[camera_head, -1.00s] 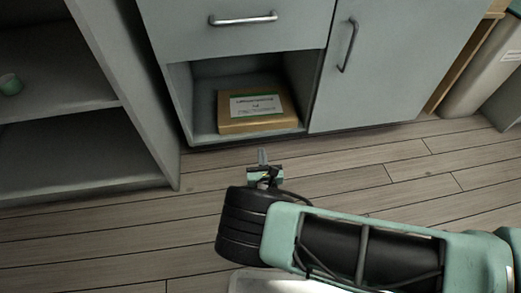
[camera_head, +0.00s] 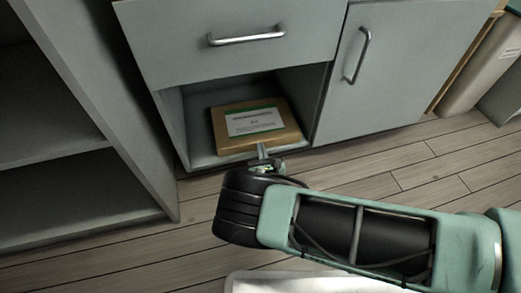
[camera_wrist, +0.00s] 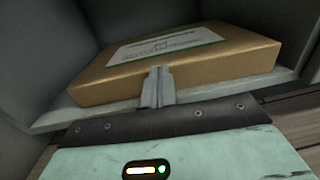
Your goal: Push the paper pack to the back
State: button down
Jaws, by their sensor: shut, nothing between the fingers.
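The paper pack (camera_head: 222,131) is a brown box with a white, green-edged label on top. It lies flat in the open lower compartment (camera_head: 178,125) of the grey cabinet, close to its front edge. In the wrist view the pack (camera_wrist: 105,84) fills the middle, with its front face towards me. My gripper (camera_head: 262,150) is shut and empty at the front of the pack. In the wrist view its fingertips (camera_wrist: 158,74) overlap the pack's front face; whether they touch it I cannot tell.
A drawer with a bar handle (camera_head: 247,36) is above the compartment, and a closed door with a handle (camera_head: 357,55) is to its right. An open grey shelf unit (camera_head: 137,150) stands at the left. Compartment walls flank the pack.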

aim_at(257, 134)
jog(key=x, duration=0.7)
